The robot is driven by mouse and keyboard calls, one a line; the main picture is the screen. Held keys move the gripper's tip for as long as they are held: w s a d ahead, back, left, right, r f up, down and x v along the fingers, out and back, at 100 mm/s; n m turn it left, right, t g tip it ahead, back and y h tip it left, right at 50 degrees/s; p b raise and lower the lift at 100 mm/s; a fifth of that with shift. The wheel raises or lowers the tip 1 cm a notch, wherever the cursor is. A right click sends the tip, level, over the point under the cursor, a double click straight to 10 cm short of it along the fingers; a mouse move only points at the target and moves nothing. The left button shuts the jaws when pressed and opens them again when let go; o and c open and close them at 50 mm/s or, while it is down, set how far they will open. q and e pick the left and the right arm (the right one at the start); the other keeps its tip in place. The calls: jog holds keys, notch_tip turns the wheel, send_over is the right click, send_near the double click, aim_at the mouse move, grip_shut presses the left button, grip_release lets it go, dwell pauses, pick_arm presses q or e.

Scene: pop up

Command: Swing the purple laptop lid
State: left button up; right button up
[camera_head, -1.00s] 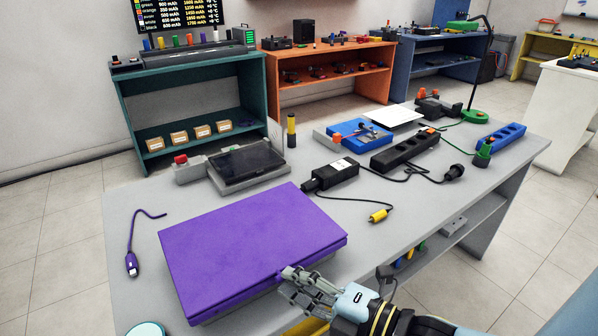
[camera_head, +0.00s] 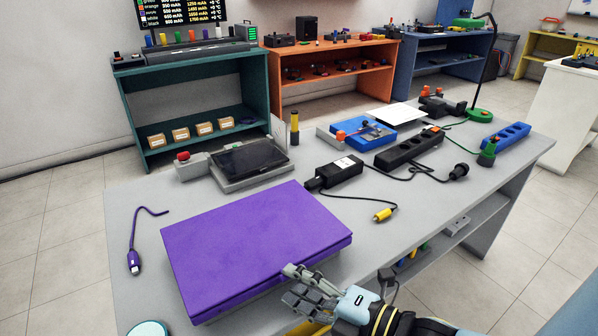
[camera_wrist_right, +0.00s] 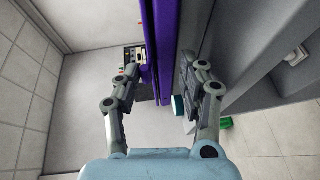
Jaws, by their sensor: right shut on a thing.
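The purple laptop (camera_head: 255,245) lies on the grey workbench with its lid down. My right gripper (camera_head: 298,283) is at the laptop's front edge, near its right corner. In the right wrist view the laptop's purple edge (camera_wrist_right: 163,40) runs between the two fingers of my right gripper (camera_wrist_right: 160,75). The right gripper is shut on the lid's edge; the exact contact is partly hidden. My left gripper is not in view.
A purple cable (camera_head: 134,245) lies left of the laptop. Behind it are a dark tablet on a grey stand (camera_head: 249,162) and a black power brick (camera_head: 338,172) with a yellow-tipped lead (camera_head: 383,215). A black power strip (camera_head: 410,148) lies farther right.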

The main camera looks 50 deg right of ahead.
jog(key=shift+s+f, duration=0.15)
jog(key=shift+s+d, duration=0.1)
jog(key=shift+s, duration=0.1)
jog(key=s+d+r, duration=0.1)
jog(key=s, duration=1)
jog(key=shift+d+r, duration=0.25)
jog(key=shift+r, duration=0.15)
jog(key=s+d+f+m+g+h, duration=0.1)
jog(key=s+d+f+m+g, duration=0.25)
jog(key=f, duration=0.85)
jog(key=s+f+m+g+h, duration=0.2)
jog(key=f+m+g, duration=0.3)
jog(key=f, duration=0.7)
jog(key=s+a+f+m+g+b, duration=0.1)
jog(key=s+f+m+g, duration=0.6)
jog(key=s+f+m, duration=0.3)
notch_tip(320, 180, down, 3)
jog(key=shift+s+r, duration=0.15)
jog(key=shift+s, duration=0.5)
jog(key=shift+a, duration=0.1)
